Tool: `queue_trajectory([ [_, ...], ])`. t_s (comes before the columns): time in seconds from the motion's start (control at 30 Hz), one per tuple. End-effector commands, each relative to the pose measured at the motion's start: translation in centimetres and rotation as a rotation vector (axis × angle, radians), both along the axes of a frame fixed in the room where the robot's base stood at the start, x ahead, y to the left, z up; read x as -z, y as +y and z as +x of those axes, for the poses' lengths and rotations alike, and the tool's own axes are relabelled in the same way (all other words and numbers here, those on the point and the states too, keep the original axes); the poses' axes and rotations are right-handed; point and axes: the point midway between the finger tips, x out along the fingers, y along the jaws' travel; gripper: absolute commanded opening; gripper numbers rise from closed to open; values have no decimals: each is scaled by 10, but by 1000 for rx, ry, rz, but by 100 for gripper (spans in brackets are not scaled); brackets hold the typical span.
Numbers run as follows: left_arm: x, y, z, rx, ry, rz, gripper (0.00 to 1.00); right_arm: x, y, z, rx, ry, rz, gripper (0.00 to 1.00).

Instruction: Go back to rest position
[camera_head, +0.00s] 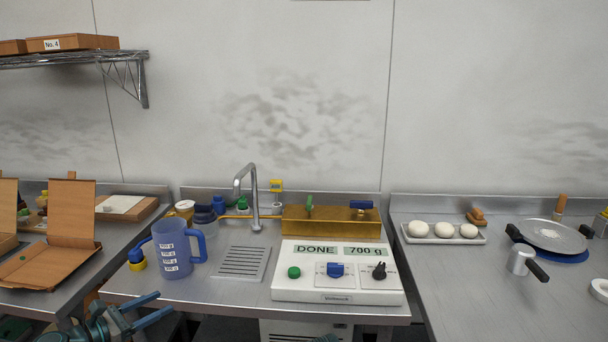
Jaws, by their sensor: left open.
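My left gripper (161,303) is low at the left, in front of the middle counter's front edge. Its two blue fingers are apart and nothing shows between them. A blue measuring pitcher (174,252) with white labels stands upright on the counter just beyond it, apart from the fingers as far as I can tell. The white control box (336,296) to the right shows "DONE" and "700 g".
A steel faucet (254,195) rises behind the drain grate (242,263). Open cardboard boxes (71,220) lie on the left counter. The right counter holds a tray (413,239) with three dough balls, a round griddle (553,237) and a metal cup (519,261). Its front area is mostly clear.

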Motion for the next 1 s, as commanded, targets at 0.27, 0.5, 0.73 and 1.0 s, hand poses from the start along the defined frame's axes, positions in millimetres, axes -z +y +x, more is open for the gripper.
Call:
queue_trajectory([
  [0.27,29,-89,1,254,10,315,57,-16,0,0,0,0,0,0],
  [0.5,71,-197,-32,708,-55,778,57,-39,0,0,0,0,0,0],
  [0.73,100,-266,-87,1266,-220,1224,57,-61,0,0,0,0,0,0],
  [1.0,103,-295,-138,1881,-451,1595,57,-82,0,0,1,0,0,0],
])
